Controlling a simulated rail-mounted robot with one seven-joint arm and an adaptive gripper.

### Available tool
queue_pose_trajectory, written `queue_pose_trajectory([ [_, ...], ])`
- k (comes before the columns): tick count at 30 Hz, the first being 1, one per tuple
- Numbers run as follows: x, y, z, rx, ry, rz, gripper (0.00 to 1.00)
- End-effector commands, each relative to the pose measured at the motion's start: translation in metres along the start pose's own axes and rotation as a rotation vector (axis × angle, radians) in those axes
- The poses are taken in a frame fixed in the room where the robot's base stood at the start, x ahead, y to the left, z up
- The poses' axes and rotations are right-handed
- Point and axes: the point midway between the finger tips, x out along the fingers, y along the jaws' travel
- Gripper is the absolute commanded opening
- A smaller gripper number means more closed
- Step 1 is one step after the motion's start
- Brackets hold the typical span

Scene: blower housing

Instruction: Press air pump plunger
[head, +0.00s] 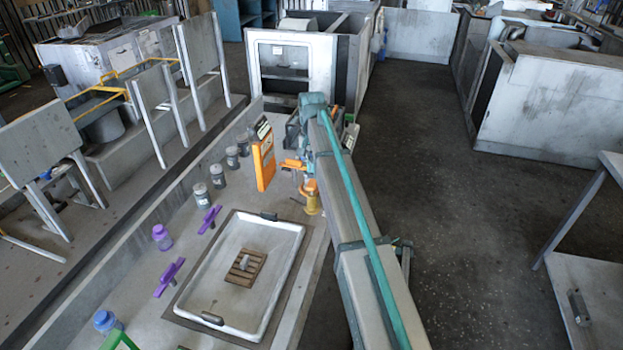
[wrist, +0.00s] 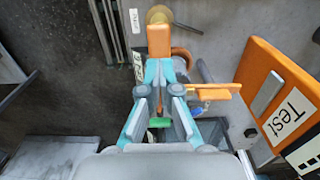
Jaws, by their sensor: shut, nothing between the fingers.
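My gripper (wrist: 159,42) is shut, with its orange fingertips together and nothing held. In the head view my gripper (head: 308,187) is partly hidden by my arm and points down. A round, yellowish-tan part (wrist: 159,13), which looks like part of the air pump, shows just past the fingertips in the wrist view. In the head view the yellow pump body (head: 313,205) stands on the bench directly below the fingertips. The fingertips overlap the pump in both views; I cannot tell whether they touch it. The plunger itself is not clearly distinguishable.
An upright orange panel (head: 263,162) marked "Test" (wrist: 285,115) stands close to the gripper. An orange bar (wrist: 208,91) sits beside the fingers. A white tray (head: 290,232) with a wooden rack lies nearer on the bench. Purple handles and several jars line the left side.

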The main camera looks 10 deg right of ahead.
Motion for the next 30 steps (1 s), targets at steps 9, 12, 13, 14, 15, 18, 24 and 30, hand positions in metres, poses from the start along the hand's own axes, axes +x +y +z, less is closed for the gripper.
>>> queue_pose_trajectory([
  [9,-0.046,-0.001,-0.001,0.0,0.001,0.0,0.0],
  [12,-0.053,0.0,-0.001,0.0,0.001,0.0,0.0],
  [13,-0.054,0.0,-0.001,0.0,0.001,0.0,0.0],
  [14,-0.055,0.0,-0.001,0.0,0.001,0.0,0.0],
  [15,-0.056,0.0,0.0,0.0,0.001,0.0,0.0],
  [18,-0.057,0.0,0.0,0.0,0.0,0.0,0.0],
  [24,-0.056,0.0,0.0,0.0,0.0,0.0,0.0],
  [30,-0.056,0.0,0.0,0.0,0.0,0.0,0.0],
])
